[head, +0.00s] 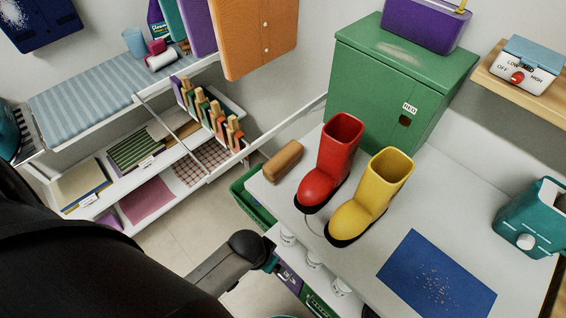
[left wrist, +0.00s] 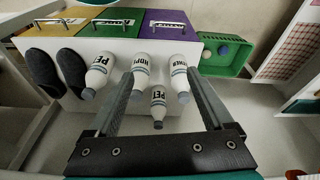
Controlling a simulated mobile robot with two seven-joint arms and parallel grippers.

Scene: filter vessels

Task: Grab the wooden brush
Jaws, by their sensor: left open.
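A brown, rounded block that looks like the wooden brush (head: 283,160) lies on the white table top, near its left corner and left of the red boot. Its bristles cannot be made out. In the left wrist view I do not see it. My left gripper (left wrist: 163,82) is open there, its two dark fingers spread with nothing clamped between them. In the head view my left arm comes in from the lower left, and its jaws cannot be made out clearly. My right gripper is in neither view.
A red boot (head: 332,163) and a yellow boot (head: 372,196) stand beside the brush, with a green cabinet (head: 400,85) behind. A green crate (left wrist: 222,55) sits below the table edge. White bottles (left wrist: 141,70) stand beyond my left fingers. A blue mat (head: 437,275) lies at front right.

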